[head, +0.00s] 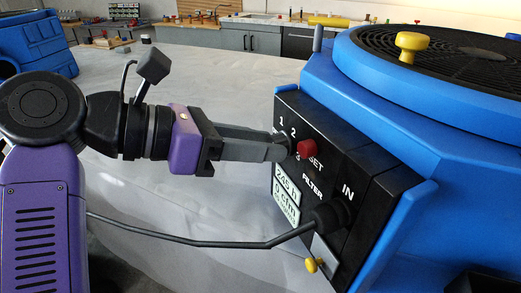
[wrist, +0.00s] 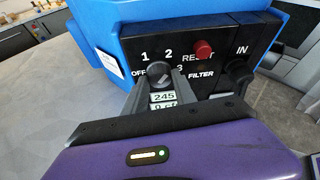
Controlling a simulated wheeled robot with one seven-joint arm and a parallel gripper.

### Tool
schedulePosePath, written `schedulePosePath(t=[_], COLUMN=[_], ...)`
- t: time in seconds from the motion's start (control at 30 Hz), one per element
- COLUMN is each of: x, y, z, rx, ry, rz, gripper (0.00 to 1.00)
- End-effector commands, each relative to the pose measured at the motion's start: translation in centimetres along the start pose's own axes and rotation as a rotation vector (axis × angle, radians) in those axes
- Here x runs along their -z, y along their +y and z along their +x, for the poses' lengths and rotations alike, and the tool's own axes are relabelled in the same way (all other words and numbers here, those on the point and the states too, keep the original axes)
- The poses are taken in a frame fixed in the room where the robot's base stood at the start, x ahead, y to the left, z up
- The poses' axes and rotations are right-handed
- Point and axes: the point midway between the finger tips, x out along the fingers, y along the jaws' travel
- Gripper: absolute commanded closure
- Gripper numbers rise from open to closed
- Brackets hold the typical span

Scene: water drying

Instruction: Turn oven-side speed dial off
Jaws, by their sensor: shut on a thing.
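The speed dial is a small dark round knob on the black control panel (head: 288,205) of the blue machine (head: 400,110). In the wrist view the dial (wrist: 159,73) shows between the fingertips, with OFF to its left, 1 and 2 above and 3 to its right. My gripper (head: 281,149) reaches the panel from the left and is shut on the dial. In the head view the fingers mostly hide the dial. In the wrist view my gripper (wrist: 160,84) has a finger on either side of it. I cannot clearly tell which mark the dial points to.
A red reset button (head: 307,147) sits close to the right of the dial. A cable plugs into the IN socket (head: 331,215) lower right. A yellow knob (head: 411,45) stands on top. Another blue machine (head: 38,45) is at the far left. Pale sheeting covers the floor between.

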Motion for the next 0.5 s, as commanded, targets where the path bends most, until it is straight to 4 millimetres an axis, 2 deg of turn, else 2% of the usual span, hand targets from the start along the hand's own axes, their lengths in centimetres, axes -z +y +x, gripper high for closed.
schedulePosePath(t=[0.5], x=[0.13], y=[0.5], z=[0.0], rx=[0.189], ry=[0.001], rz=[-0.454], gripper=[1.0])
